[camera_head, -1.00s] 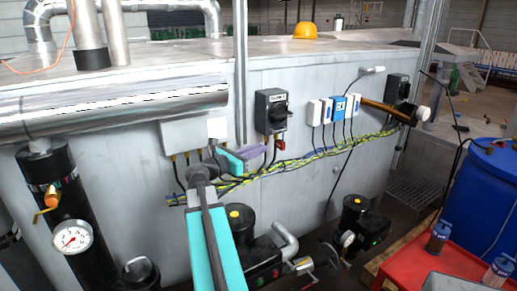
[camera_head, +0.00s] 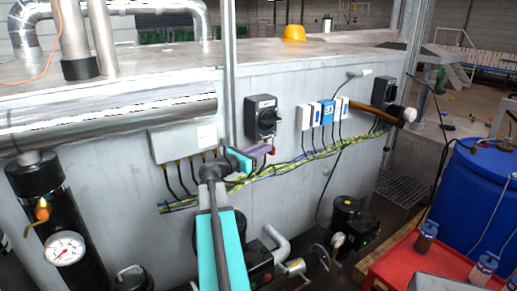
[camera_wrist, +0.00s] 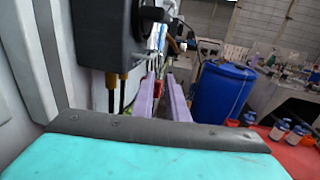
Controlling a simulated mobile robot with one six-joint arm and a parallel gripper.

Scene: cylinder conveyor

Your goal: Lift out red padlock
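The small red padlock (camera_head: 271,150) hangs below the black rotary switch box (camera_head: 262,117) on the grey cabinet wall. My gripper (camera_head: 267,148) reaches in from the left with its purple fingers just below the switch box, their tips close to the padlock. In the wrist view the two purple fingers of my gripper (camera_wrist: 160,80) stand apart with a clear gap between them. A bit of red (camera_wrist: 151,77) shows near the left fingertip, likely the padlock. I cannot tell whether the fingers touch it.
Yellow-green cables (camera_head: 310,160) run along the wall below the switch. White and blue boxes (camera_head: 327,113) and a hammer (camera_head: 381,113) are to the right. A red table (camera_head: 400,265) and a blue barrel (camera_head: 480,195) stand at the right.

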